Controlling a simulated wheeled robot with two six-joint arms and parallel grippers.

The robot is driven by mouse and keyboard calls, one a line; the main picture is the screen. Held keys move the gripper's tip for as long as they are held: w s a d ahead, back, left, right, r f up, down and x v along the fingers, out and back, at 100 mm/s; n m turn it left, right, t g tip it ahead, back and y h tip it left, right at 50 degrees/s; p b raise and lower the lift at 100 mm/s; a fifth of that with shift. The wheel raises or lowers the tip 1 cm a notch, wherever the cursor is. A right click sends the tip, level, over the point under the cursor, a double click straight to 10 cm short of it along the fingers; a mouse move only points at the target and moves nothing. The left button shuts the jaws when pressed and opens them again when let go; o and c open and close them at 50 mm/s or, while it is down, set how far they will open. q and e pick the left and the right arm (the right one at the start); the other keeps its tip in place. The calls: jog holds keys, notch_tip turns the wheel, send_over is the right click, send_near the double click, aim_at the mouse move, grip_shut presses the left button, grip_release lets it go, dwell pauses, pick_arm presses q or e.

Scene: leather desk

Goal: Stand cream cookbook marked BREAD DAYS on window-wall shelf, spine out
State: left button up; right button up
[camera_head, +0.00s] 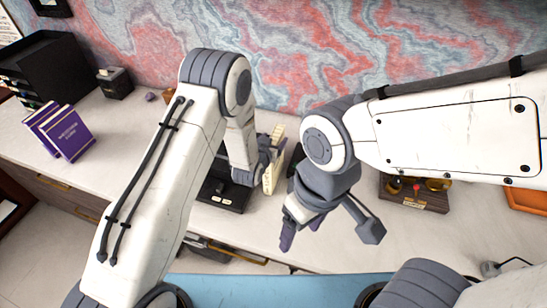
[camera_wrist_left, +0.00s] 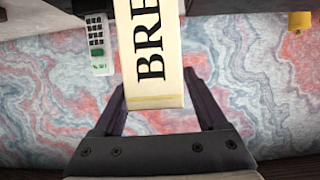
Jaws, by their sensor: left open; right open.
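The cream cookbook (camera_head: 274,172) stands upright on the desk behind the dark tray, partly hidden by my left gripper. In the left wrist view its cream spine (camera_wrist_left: 150,50) shows large black letters BRE; the rest of the title is out of frame. My left gripper (camera_head: 266,154) is at the book. My right gripper (camera_head: 330,236) is open and empty above the front of the desk. No shelf is clearly identifiable.
Purple books (camera_head: 68,134) stand at left on the pale desk (camera_head: 120,135). A black tray rack (camera_head: 45,70) and a small dark box (camera_head: 115,83) are behind. A wooden stand (camera_head: 413,195) and orange tray (camera_head: 527,197) lie right. A keypad device (camera_wrist_left: 97,42) shows beside the book.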

pick_arm(q)
jog(key=shift+w+f, duration=0.15)
jog(key=shift+w, duration=0.05)
grip_shut()
dwell(1.2)
jog(key=shift+d, duration=0.1)
